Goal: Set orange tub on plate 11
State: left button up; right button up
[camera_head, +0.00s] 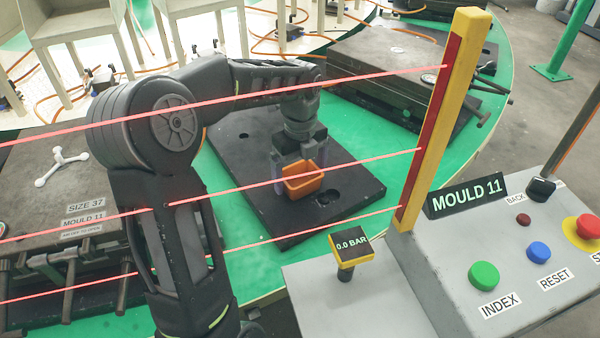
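The orange tub (303,184) is upright over the lower middle of a black plate (240,160) on the green turntable. My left gripper (300,172) points down with its fingers on either side of the tub and appears shut on it. I cannot tell whether the tub's underside touches the plate. The plate has dark holes, one just right of the tub, and no readable number. The closed mould (60,185) to its left is labelled "SIZE 37, MOULD 11". My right gripper is out of view.
Red light beams cross the view to a yellow post (445,110) on the right. A grey console (500,255) reads "MOULD 11" and has several buttons. A gauge (350,245) shows 0.0 BAR. Another dark mould (385,75) stands behind the plate.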

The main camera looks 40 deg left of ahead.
pick_arm(q)
jog(key=shift+o, duration=0.2)
jog(key=shift+r, duration=0.1)
notch_tip(320, 180, up, 12)
jog(key=p, duration=0.2)
jog(key=shift+p, duration=0.35)
jog(key=shift+c, duration=0.4)
dwell(2.4)
